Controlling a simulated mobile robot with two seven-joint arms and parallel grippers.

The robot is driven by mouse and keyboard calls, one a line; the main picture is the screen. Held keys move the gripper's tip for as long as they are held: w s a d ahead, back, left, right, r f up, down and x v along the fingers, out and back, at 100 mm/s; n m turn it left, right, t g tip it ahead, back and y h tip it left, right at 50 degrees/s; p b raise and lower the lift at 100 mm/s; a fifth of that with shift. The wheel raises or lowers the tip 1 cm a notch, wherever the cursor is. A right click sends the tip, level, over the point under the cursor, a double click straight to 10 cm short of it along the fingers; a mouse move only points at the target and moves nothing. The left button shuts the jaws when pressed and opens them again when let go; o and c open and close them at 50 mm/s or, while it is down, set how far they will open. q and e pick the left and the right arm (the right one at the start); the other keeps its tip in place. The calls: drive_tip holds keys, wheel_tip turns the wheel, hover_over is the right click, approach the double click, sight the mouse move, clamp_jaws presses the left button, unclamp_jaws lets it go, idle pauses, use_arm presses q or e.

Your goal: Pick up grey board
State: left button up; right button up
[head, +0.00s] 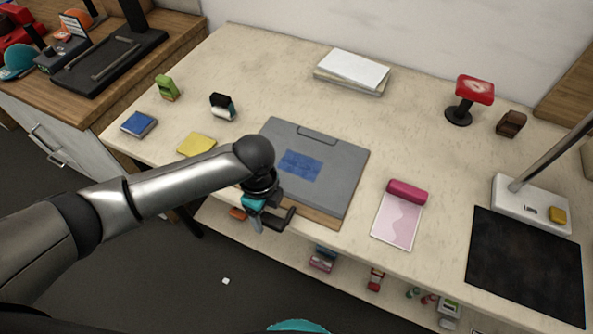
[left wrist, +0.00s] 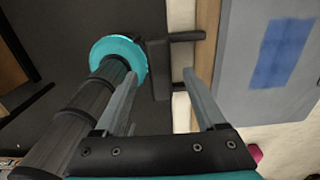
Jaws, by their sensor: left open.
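The grey board (head: 342,165) lies flat near the front edge of the desk, with a blue rectangle on its face and a clip-like outline at its far edge. A brown wooden edge shows along its near side. In the left wrist view the board (left wrist: 238,75) fills the upper right, with part of the blue patch showing. My left gripper (head: 272,218) is open at the board's near left corner, by the desk's front edge. In the left wrist view its two fingers (left wrist: 160,75) are apart with the board to their right; I see no contact. My right gripper is not in view.
The desk (head: 270,70) also holds a yellow pad (head: 197,144), a black-and-white item (head: 222,106), a stack of paper (head: 352,70), a pink-and-white sheet (head: 396,222) with a pink roll (head: 408,192), and a lamp base (head: 532,203). Small items sit on a lower shelf.

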use_arm(q)
drive_tip(key=shift+f, duration=1.3)
drive_tip(key=shift+c, duration=0.4)
clamp_jaws()
drive_tip(key=shift+w+r, duration=0.1)
drive_tip(key=shift+w, duration=0.05)
